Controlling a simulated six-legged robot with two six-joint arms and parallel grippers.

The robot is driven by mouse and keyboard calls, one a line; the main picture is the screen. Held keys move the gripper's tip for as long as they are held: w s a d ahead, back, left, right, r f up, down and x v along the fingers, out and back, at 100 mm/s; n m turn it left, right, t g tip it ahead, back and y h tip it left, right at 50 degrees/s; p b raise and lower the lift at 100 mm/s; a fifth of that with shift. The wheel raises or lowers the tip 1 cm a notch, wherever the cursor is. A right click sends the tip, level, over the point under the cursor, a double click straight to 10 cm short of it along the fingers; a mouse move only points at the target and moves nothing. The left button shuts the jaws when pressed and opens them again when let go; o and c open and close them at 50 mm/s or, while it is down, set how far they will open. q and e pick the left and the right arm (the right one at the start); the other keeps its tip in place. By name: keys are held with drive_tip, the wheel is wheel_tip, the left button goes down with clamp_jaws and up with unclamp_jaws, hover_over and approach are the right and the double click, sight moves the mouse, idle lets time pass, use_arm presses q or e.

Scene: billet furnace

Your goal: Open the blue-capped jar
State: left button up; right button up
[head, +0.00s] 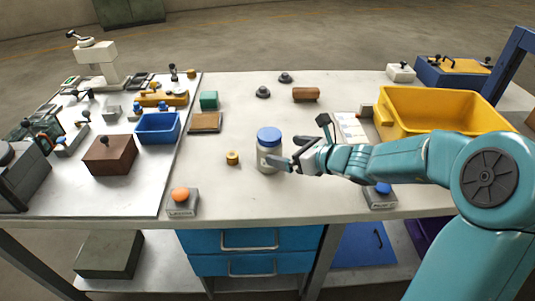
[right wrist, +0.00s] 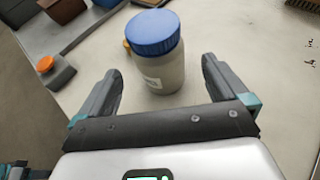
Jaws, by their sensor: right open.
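The blue-capped jar (head: 269,158) stands upright on the table, a clear or grey body with a pale label and its blue cap (head: 269,137) on. My right gripper (head: 284,163) reaches in from the right at the jar's body, below the cap. In the right wrist view the jar (right wrist: 160,72) stands ahead of the open jaws (right wrist: 160,85), roughly between the lines of the two fingers. I cannot tell whether a finger touches it. My left gripper is not in view.
A brass piece (head: 232,158) sits left of the jar. An orange-button box (head: 182,202) is at the front edge. A yellow bin (head: 440,112) stands right, behind my right arm. Table in front of the jar is clear.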

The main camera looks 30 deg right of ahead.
sight(269, 146)
drive_tip(key=shift+x, duration=0.8)
drive_tip(key=x, duration=0.5)
drive_tip(key=shift+w+a+f, duration=0.1)
drive_tip(key=shift+w+a, duration=0.05)
drive_tip(key=shift+w, duration=0.15)
drive_tip(key=c, duration=1.1)
drive_tip(key=shift+r, duration=0.2)
wheel_tip(269, 146, up, 20)
drive_tip(key=p, duration=0.9)
drive_tip(key=shift+f, duration=0.1)
